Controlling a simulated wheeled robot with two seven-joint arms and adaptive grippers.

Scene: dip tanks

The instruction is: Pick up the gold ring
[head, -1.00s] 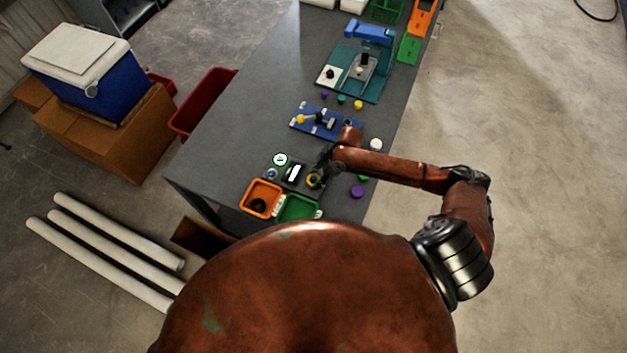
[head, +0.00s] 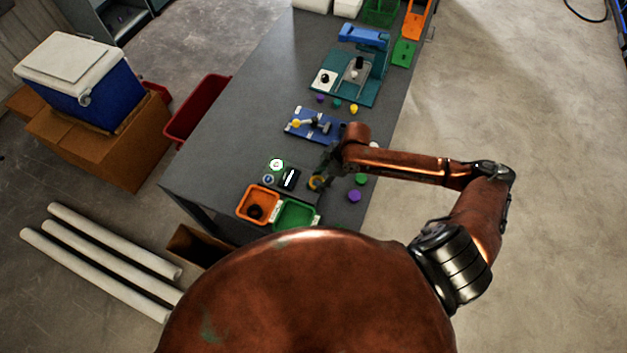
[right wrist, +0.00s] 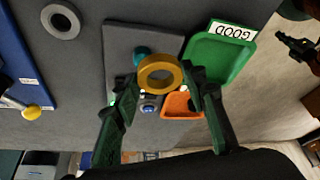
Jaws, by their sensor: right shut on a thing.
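The gold ring (right wrist: 160,87) is held between the two fingertips of my right gripper (right wrist: 162,84) in the right wrist view. It appears clear of the surface behind it, with its hole facing the camera. In the head view the ring (head: 314,184) shows as a small yellow spot below my right gripper (head: 322,178), near the right edge of the table. The fingers are shut on the ring from both sides. My left gripper is not in view.
An orange tray (head: 241,207) and a green tray (head: 296,228) stand at the table's near end; the green one has a GOOD label (right wrist: 232,32). A dark device (head: 288,179) lies left of the gripper. Purple (head: 354,196) and green (head: 361,179) pieces lie to its right.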

